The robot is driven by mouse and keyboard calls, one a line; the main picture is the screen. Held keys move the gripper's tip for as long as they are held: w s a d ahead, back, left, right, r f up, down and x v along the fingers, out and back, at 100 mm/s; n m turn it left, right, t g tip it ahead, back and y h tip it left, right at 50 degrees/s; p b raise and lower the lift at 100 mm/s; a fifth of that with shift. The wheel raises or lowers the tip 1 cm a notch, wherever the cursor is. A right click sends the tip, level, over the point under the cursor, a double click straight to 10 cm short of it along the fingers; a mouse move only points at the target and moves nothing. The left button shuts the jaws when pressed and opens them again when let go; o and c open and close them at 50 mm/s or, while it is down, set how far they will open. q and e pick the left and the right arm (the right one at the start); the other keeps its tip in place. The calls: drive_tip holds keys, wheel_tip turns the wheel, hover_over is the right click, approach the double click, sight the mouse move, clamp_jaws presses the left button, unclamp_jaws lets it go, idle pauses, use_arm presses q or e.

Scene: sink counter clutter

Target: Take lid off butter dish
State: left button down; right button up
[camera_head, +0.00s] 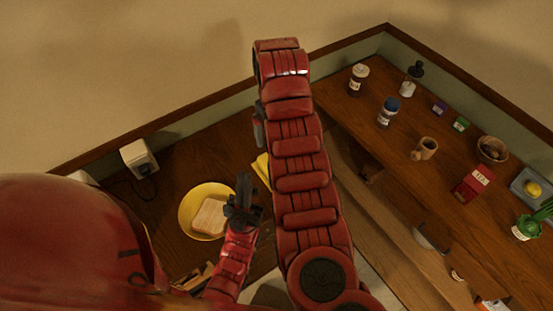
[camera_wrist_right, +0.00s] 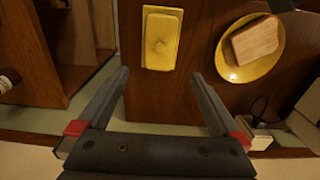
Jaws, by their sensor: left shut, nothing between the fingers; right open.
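The yellow butter dish (camera_wrist_right: 161,38) lies on the wooden counter. In the head view only a yellow edge of the dish (camera_head: 262,168) shows, the rest hidden behind my right arm. My right gripper (camera_wrist_right: 158,74) is open and empty, with its fingertips pointing toward the dish and apart from it. In the head view it is mostly hidden behind its arm. My left gripper (camera_head: 243,203) is shut and empty, in front of the right edge of the yellow plate (camera_head: 186,213).
A bread slice (camera_head: 211,217) lies on the plate, left of the butter dish. The right counter holds jars, a mug (camera_head: 424,149), a red box (camera_head: 473,184) and a bowl (camera_head: 492,149).

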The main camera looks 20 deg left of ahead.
sight(262, 160)
drive_tip(key=f, duration=0.5)
drive_tip(key=shift+s+d+f, duration=0.15)
drive_tip(key=shift+s, duration=0.05)
wheel_tip(262, 160, down, 5)
drive_tip(key=b, duration=0.4)
drive_tip(key=shift+f, duration=0.8)
drive_tip(key=shift+f+p, duration=0.15)
drive_tip(key=shift+p, duration=0.15)
wheel_tip(262, 160, down, 4)
drive_tip(key=p, duration=0.2)
drive_tip(key=shift+w+r+p, duration=0.15)
drive_tip(key=shift+r+p, duration=0.1)
drive_tip(key=shift+p, duration=0.1)
drive_tip(key=shift+f, duration=0.75)
drive_tip(key=shift+c, duration=0.2)
drive_tip(key=c, duration=1.2)
